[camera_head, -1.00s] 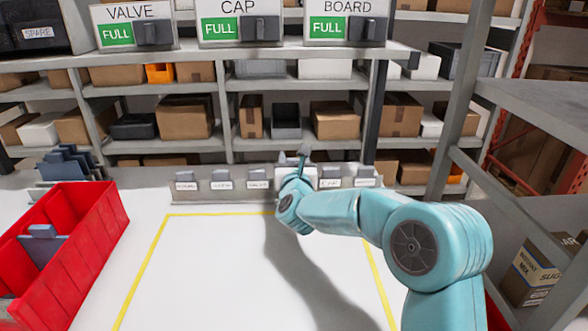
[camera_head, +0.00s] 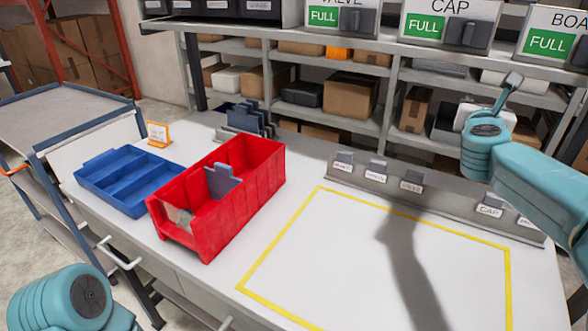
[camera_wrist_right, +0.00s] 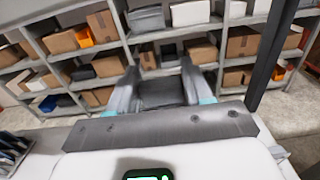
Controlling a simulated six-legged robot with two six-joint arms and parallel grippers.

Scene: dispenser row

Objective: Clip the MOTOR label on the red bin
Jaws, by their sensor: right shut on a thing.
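The red bin (camera_head: 237,218) stands on the white bench, left of the yellow outline, with a grey divider (camera_head: 222,180) inside. I see no label clipped on its outside. My right gripper (camera_head: 508,88) is raised above and behind the label rack (camera_head: 455,205), apart from the bin. The right wrist view shows its two fingers (camera_wrist_right: 160,85) shut on a grey clip-like piece (camera_wrist_right: 162,94). Any lettering on that piece is hidden. The rack holds several white labels on grey clips, one reading CAP (camera_head: 489,211), with a gap left of it. My left gripper is out of view.
A blue tray (camera_head: 118,190) lies left of the bin, with grey upright plates (camera_head: 245,120) behind it. A small orange-framed sign (camera_head: 158,134) stands near the tray. The yellow-outlined area (camera_head: 345,275) is clear. A shelf with VALVE and CAP dispensers overhangs the back.

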